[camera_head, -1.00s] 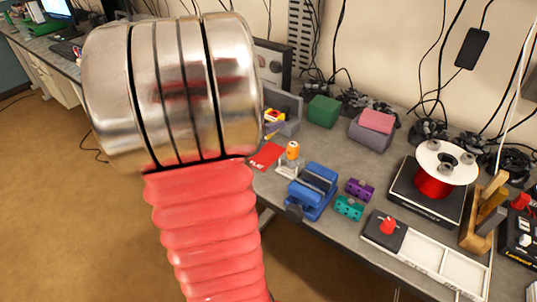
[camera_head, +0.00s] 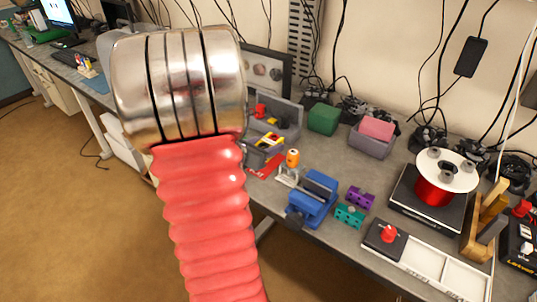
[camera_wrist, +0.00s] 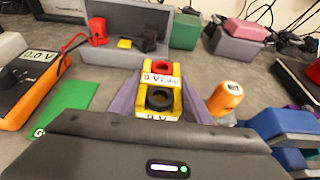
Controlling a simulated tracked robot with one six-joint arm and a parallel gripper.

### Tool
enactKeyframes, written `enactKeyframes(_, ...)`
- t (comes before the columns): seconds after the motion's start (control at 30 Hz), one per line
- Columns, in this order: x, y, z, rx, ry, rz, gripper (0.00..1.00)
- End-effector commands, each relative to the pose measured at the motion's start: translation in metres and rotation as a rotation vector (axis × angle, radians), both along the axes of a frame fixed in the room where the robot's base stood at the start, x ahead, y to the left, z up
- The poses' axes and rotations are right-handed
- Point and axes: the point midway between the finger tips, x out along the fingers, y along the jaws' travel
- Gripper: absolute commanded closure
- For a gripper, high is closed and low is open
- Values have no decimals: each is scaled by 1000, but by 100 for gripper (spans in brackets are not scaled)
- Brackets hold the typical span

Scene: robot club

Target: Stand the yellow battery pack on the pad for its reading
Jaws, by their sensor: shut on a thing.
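The yellow battery pack (camera_wrist: 176,100), with a red and a black round terminal and white voltage labels, is between the grey-purple fingers of my gripper (camera_wrist: 160,104) in the wrist view. My gripper is shut on it. In the head view the pack (camera_head: 268,142) shows just right of my arm, above the bench; its underside is hidden. A grey stand (camera_wrist: 185,25) is beyond the pack. The pack is apart from this pad, on the near side.
An orange meter (camera_wrist: 30,85) reading 0.0 V and a green card (camera_wrist: 62,108) lie left. Green (camera_head: 323,116) and pink-topped boxes stand behind.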

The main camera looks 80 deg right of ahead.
Motion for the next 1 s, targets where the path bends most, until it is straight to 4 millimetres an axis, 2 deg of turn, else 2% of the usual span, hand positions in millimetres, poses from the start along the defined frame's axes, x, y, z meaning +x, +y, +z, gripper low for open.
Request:
enactKeyframes(0.37, 0, 0, -37, 1, 1, -1, 88)
enactKeyframes(0.8, -1, 0, -41, 0, 0, -1, 88)
enactKeyframes(0.83, -1, 0, -42, 1, 1, -1, 55)
enactKeyframes(1.0, -1, 0, -41, 1, 0, -1, 43)
